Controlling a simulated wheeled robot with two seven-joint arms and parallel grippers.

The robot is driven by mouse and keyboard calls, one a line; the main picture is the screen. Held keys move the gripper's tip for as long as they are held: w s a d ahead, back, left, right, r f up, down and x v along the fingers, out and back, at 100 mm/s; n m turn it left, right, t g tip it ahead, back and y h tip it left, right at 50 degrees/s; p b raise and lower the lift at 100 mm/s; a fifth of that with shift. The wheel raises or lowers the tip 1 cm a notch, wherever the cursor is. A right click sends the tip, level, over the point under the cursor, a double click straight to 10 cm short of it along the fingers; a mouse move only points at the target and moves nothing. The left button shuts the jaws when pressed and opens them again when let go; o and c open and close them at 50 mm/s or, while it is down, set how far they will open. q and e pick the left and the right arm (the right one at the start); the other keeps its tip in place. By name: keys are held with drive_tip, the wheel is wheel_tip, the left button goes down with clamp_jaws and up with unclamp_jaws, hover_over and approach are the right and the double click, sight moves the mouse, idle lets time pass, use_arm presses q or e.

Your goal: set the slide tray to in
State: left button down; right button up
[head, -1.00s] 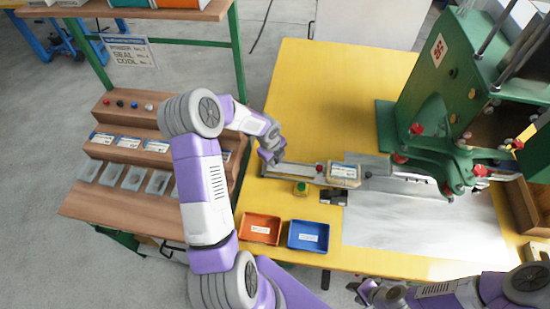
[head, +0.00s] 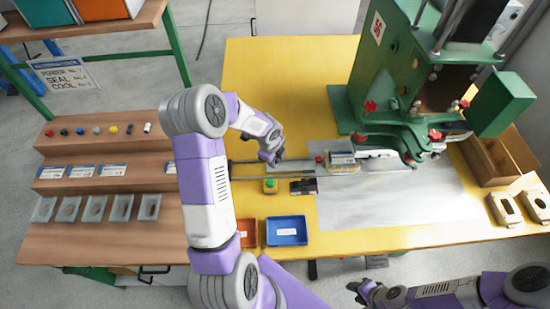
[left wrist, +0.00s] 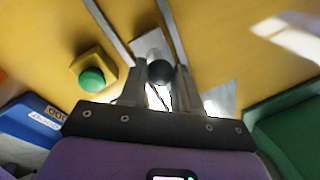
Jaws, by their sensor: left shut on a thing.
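The slide tray (head: 300,163) is a grey plate on two rails on the yellow table, with a light block-like fixture (head: 342,160) at its right end beside the green press (head: 405,90). A red knob (head: 319,158) stands by the fixture. My left gripper (head: 275,157) is at the tray's left end. In the left wrist view, its fingers are shut on the tray's black ball knob (left wrist: 160,72); the tray's grey end (left wrist: 150,43) lies between the rails. My right gripper (head: 367,291) is empty at the bottom, off the table's front edge; its finger opening is unclear.
A green button on a yellow box (head: 270,185) and a small black block (head: 303,187) sit in front of the rails. A blue bin (head: 287,231) and a partly hidden orange bin stand at the front edge. The table behind the rails is clear.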

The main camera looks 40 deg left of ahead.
use_arm(q)
drive_tip(key=shift+w+d, duration=0.25)
drive_tip(key=c, duration=0.8)
unclamp_jaws()
wheel_tip(320, 180, up, 7)
drive_tip(key=s+p, duration=0.1)
drive_tip(key=p, duration=0.1)
drive_tip(key=shift+s+d+r, duration=0.15)
drive_tip(key=shift+s+r, duration=0.05)
drive_tip(key=shift+s, duration=0.05)
